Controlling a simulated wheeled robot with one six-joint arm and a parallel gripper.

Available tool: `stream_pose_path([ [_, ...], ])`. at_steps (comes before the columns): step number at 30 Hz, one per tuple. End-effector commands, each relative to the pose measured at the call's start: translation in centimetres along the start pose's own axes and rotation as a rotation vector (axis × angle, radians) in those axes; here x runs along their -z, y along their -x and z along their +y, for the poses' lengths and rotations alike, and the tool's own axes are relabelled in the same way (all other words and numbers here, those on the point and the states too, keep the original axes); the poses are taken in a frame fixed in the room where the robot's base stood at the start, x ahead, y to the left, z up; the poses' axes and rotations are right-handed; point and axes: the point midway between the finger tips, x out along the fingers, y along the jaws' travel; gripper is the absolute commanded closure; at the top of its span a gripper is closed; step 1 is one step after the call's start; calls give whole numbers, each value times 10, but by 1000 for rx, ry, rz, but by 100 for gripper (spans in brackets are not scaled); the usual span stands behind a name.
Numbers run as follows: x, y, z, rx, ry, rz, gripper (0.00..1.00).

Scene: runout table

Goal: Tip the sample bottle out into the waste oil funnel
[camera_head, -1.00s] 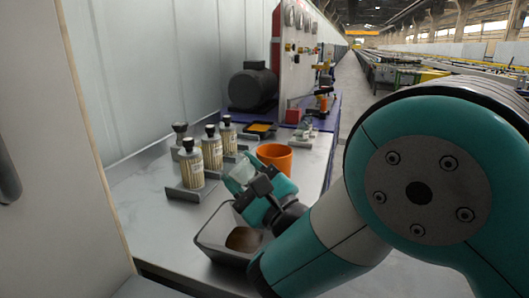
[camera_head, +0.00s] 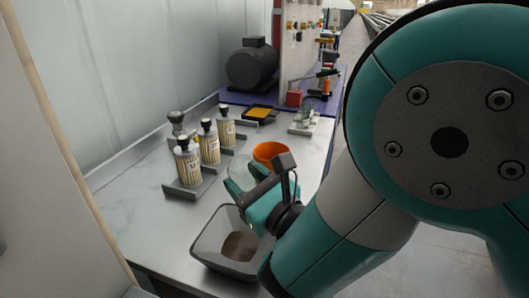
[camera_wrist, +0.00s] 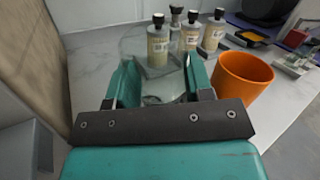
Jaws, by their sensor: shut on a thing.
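My gripper (camera_head: 250,198) is shut on a clear glass vessel (camera_wrist: 165,82), seemingly the sample bottle. The vessel shows between the fingers in the wrist view; in the head view it is faint and partly hidden by the gripper. I cannot make out its contents or any pouring. An orange open-topped vessel (camera_head: 268,150), perhaps the funnel, stands just beyond the gripper in the head view. In the wrist view the orange vessel (camera_wrist: 243,80) is to the right of the fingers, apart from them.
A grey open bin (camera_head: 205,245) with something brown inside stands nearer, below the gripper. Several labelled bottles with dark caps (camera_head: 188,165) stand in holders at the left. A yellow tray (camera_head: 258,113) and a motor (camera_head: 252,65) are farther back. The left front tabletop is clear.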

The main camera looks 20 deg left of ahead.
Motion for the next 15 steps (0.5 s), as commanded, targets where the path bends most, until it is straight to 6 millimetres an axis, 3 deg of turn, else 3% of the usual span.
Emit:
stream_pose_path([
  [1, -7, 0, 0, -2, -22, 15, 76],
  [15, -9, 2, 6, -3, -196, 113, 76],
])
